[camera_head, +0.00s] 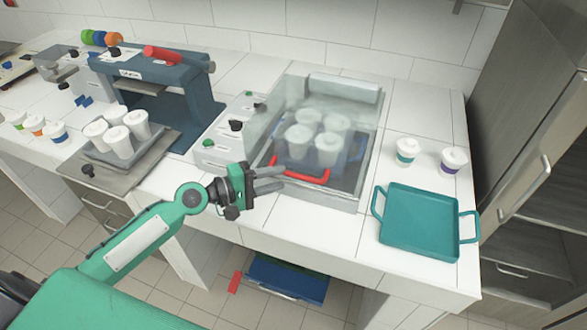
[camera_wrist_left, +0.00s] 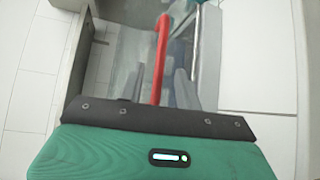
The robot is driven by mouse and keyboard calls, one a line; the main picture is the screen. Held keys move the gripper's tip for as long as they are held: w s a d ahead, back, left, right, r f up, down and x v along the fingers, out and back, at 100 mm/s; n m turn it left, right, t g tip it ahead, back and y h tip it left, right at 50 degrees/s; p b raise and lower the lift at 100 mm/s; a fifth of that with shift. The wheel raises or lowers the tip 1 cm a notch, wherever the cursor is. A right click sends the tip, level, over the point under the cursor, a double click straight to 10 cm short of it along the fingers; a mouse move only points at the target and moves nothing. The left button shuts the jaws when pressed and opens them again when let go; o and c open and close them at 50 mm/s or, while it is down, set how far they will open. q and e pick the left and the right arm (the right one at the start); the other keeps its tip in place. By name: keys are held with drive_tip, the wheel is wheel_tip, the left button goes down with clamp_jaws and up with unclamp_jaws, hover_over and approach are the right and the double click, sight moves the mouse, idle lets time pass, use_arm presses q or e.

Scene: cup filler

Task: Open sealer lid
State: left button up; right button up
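The sealer (camera_head: 357,200) is a pale box with a clear lid (camera_head: 345,110), which is down over several white cups (camera_head: 315,135). The lid's red handle (camera_head: 308,178) is at its front edge; it also shows in the left wrist view (camera_wrist_left: 160,60). My left gripper (camera_head: 281,179) is at the left part of this handle. In the left wrist view its two fingers (camera_wrist_left: 160,88) are apart, with the red handle between them in the picture. I cannot tell whether they touch it. My right gripper is not in view.
A control box (camera_head: 228,135) with knobs stands left of the sealer. A blue press (camera_head: 150,85) with a red handle and several cups (camera_head: 118,141) are further left. A teal tray (camera_head: 417,222) and two lidded cups (camera_head: 407,150) are on the right. Free counter lies in front.

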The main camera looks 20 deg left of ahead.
sight(294, 175)
use_arm(q)
drive_tip(key=shift+p+x, duration=0.75)
drive_tip(key=shift+x, duration=2)
drive_tip(key=shift+c, duration=0.4)
clamp_jaws()
